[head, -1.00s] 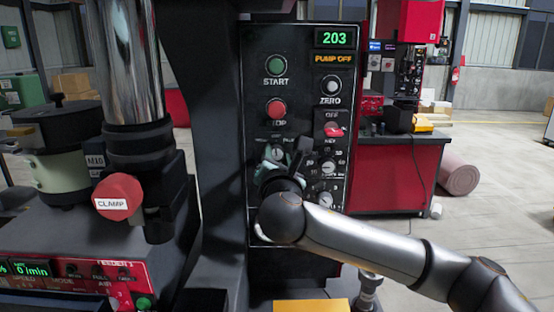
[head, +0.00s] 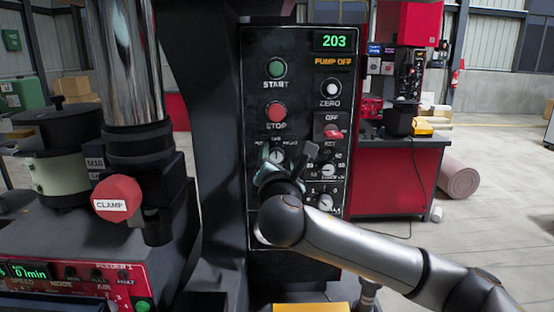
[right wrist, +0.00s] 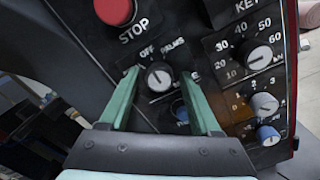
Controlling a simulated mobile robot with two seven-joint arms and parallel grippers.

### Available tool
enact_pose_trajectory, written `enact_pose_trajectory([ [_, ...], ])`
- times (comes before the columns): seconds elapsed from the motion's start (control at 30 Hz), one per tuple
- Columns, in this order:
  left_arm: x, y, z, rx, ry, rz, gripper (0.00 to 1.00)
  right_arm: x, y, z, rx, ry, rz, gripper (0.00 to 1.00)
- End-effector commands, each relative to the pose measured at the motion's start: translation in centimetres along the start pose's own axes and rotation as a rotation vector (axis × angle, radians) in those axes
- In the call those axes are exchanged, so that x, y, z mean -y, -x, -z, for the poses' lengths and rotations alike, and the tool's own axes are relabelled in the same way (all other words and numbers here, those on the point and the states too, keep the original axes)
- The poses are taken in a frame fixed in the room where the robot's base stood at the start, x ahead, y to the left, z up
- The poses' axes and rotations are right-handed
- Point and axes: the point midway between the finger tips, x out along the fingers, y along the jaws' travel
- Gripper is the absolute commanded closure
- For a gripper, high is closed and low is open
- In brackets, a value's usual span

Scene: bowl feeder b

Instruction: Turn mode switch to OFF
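My right gripper (head: 287,163) is in front of the panel at this knob. In the wrist view my right gripper (right wrist: 160,72) is open, with one green finger on each side of the knob and gaps visible. I cannot tell how deep the fingers reach. My left gripper is not in view.
A red key switch (head: 333,131) and several smaller knobs (right wrist: 259,57) sit close to the right. The red STOP button (head: 276,112) is just above. A red CLAMP button (head: 117,198) and a feeder panel (head: 75,283) are at the left.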

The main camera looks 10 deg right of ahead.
Motion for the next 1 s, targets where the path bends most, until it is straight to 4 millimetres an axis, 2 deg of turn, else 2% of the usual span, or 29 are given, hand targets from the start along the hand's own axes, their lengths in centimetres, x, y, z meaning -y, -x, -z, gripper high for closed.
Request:
enact_pose_trajectory([
  [0.3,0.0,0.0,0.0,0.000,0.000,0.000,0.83,0.0,0.1,0.0,0.000,0.000,0.000,0.28],
  [0.47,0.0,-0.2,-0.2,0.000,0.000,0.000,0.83,0.0,1.2,0.1,0.000,0.000,-0.003,0.28],
  [0.57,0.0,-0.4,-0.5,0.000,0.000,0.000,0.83,0.0,2.8,0.1,-0.001,0.000,-0.004,0.28],
  [0.9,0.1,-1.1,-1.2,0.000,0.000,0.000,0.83,0.0,9.8,0.1,-0.001,-0.001,-0.004,0.28],
  [1.0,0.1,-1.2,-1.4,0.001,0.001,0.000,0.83,0.0,11.2,0.1,0.000,-0.001,-0.003,0.28],
])
